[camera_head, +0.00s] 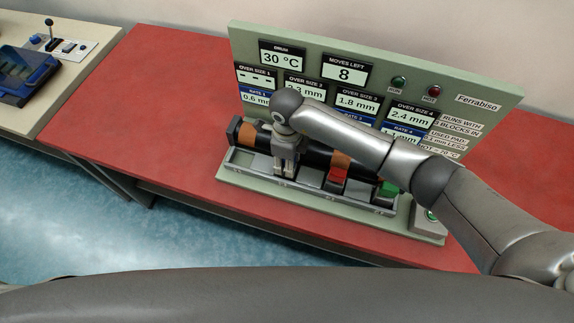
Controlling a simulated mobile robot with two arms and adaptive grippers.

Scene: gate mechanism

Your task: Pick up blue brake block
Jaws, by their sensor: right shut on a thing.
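My right gripper (284,172) reaches down into the tray (312,193) in front of the dark drum (315,156). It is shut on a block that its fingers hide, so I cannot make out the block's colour. No blue block shows anywhere in view. A red block (337,177) sits in the tray to the right of the gripper. A green block (388,189) sits further right, near the tray's end. My left gripper is not in view.
The panel (450,92) stands upright behind the drum and reads "moves left 8" and 30 °C. My right arm crosses in front of it. The red table (150,95) is clear to the left. A second table with a blue device (25,70) stands at far left.

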